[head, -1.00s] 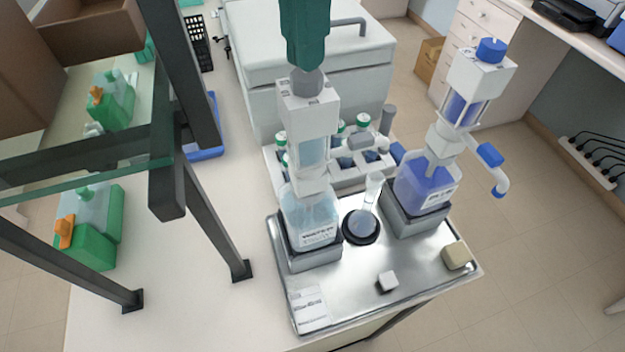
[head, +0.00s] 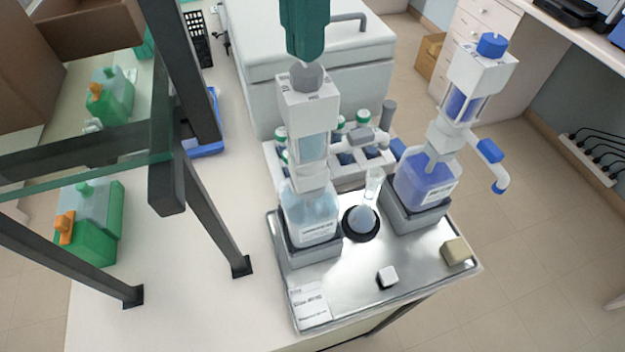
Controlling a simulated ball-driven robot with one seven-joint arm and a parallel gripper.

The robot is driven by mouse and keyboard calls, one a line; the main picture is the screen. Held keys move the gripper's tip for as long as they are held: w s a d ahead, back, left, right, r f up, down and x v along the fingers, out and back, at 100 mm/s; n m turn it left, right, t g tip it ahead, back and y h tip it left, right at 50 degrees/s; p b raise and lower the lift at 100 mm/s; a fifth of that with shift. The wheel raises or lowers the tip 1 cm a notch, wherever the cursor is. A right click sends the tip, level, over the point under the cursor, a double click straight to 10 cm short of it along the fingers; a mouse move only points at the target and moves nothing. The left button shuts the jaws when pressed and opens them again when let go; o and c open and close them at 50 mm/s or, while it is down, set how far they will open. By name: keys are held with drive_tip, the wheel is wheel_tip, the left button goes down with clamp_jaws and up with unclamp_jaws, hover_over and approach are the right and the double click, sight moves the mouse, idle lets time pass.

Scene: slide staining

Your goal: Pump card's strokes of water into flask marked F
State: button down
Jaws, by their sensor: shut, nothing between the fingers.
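A bottle-top pump with a grey knob (head: 307,77) stands on a bottle of pale, clear liquid (head: 311,218). My gripper (head: 305,58) is shut and empty directly above this knob, at or very near its top; I cannot tell whether they touch. A grey-capped spout (head: 362,137) reaches right from this pump, towards the flask's mouth. A small conical flask (head: 364,216) stands upright in a black ring, with pale bluish contents low in it; its mark is not readable. A white printed card (head: 310,304) lies at the tray's front left, its text too small to read.
A second pump with a blue knob (head: 491,45) stands on a bottle of blue-violet liquid (head: 425,184) at right. A dark-framed glass shelf (head: 165,190) stands left.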

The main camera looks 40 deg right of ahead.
sight(306, 68)
drive_tip(key=shift+f+b, duration=1.65)
drive_tip(key=shift+f, duration=0.2)
drive_tip(key=shift+f+b, duration=0.15)
drive_tip(key=shift+b, duration=0.2)
idle(0.3)
drive_tip(key=shift+r+p, duration=1.1)
drive_tip(key=shift+r, duration=1.05)
drive_tip(key=shift+r+p, duration=1.55)
drive_tip(key=shift+r, duration=1)
